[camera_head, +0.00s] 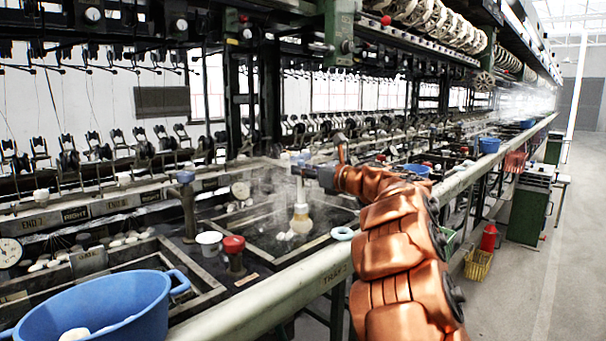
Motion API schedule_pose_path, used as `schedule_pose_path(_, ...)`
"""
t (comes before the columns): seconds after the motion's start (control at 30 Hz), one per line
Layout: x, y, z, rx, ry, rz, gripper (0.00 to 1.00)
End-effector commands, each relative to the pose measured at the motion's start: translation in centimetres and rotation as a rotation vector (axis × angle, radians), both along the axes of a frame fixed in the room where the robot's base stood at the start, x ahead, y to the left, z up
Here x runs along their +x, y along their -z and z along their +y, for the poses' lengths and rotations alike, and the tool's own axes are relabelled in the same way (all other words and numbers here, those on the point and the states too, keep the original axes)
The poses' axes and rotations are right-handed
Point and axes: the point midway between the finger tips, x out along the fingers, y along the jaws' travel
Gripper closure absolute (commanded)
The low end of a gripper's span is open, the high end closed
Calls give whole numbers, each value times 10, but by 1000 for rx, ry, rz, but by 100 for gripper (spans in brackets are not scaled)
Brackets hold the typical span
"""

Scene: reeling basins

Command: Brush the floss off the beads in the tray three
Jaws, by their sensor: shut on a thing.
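My gripper (304,171) is at the end of my copper-coloured arm and is shut on a brush. The brush (301,219) hangs upright, with a pale handle and a yellowish, rounded lower end. It is over a dark, steaming basin tray (262,258) in the middle of the bench. A few small pale shapes (284,236) lie in that tray by the brush's lower end; they may be the beads. Floss on them is too small to tell. The rail in front carries a "TRAY" label (335,274) whose number I cannot read surely.
A blue tub (110,308) with pale contents stands at the front left. A white cup (209,243) and a red-topped post (234,248) stand at the tray's left edge. A pale ring (342,233) lies near the rail.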

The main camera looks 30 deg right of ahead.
Motion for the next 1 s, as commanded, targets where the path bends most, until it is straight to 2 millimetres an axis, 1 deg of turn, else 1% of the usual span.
schedule_pose_path(0.1,-1,-9,0,-2,0,-2,100)
schedule_pose_path(1.0,-6,-59,-2,-1,0,0,100)
